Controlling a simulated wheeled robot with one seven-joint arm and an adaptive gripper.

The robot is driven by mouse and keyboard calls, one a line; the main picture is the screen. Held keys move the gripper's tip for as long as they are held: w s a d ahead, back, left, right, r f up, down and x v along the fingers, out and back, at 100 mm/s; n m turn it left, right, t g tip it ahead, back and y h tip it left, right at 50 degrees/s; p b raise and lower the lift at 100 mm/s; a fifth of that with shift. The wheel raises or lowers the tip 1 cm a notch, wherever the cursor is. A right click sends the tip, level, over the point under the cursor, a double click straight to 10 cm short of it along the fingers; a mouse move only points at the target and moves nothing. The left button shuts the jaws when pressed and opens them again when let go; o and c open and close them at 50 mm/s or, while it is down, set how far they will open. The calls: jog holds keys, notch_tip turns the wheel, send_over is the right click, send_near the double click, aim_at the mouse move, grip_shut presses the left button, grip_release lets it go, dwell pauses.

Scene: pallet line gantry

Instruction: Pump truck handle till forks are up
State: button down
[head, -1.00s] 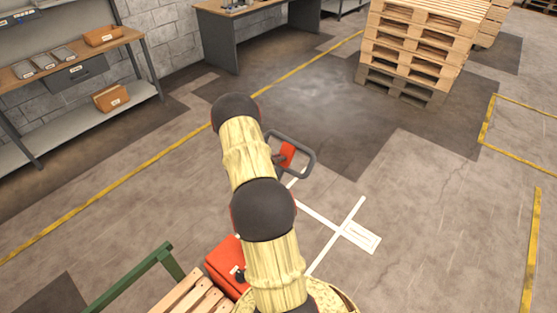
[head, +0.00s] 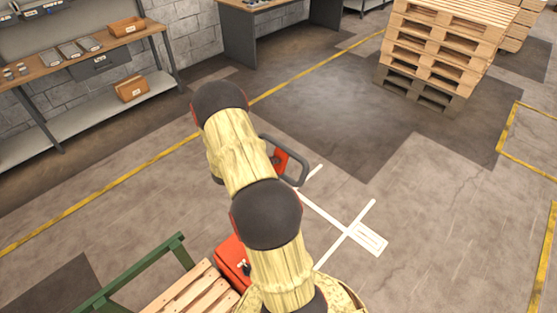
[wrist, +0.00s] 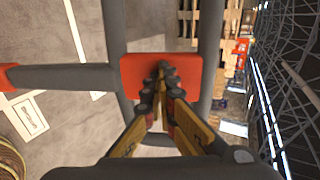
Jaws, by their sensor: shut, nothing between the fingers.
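The pump truck's handle is a dark grey loop (head: 307,171) with a red centre piece (head: 281,161), beyond my arm in the head view. In the wrist view the grey bars (wrist: 113,25) and red plate (wrist: 135,72) fill the middle. My gripper (wrist: 163,75) is shut, with nothing between its fingers. Its tips lie in front of the red plate, inside the loop; I cannot tell whether they touch it. My arm hides the gripper in the head view. The truck's red body (head: 231,258) shows low beside my arm. The forks cannot be made out.
A slatted wooden pallet (head: 190,292) and green rail (head: 135,270) are at lower left. A shelf unit (head: 120,95) and desk (head: 240,35) line the wall. A pallet stack (head: 435,45) stands at the back right. The floor around the white marking (head: 368,238) is clear.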

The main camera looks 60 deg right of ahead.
jog(key=shift+w+a+r, duration=0.1)
jog(key=shift+w+a, duration=0.1)
jog(key=w+a+r+t+h+b, duration=0.1)
jog(key=w+a+r, duration=0.6)
jog(key=a+r, duration=0.2)
jog(key=g+b, duration=0.1)
jog(key=b, duration=0.2)
send_near(281, 149)
jog(key=x, duration=0.7)
jog(key=shift+d+f, duration=0.15)
jog(key=shift+f, duration=0.05)
jog(key=s+d+f+y+p, duration=0.1)
jog(key=s+d+f, duration=0.1)
jog(key=d, duration=0.4)
jog(key=s+d+f+y+p, duration=0.1)
jog(key=s+d+f+p, duration=0.1)
jog(key=d+f, duration=0.2)
jog(key=d, duration=0.3)
jog(key=shift+s+d, duration=0.2)
jog(key=shift+d, duration=0.05)
jog(key=shift+f, duration=0.1)
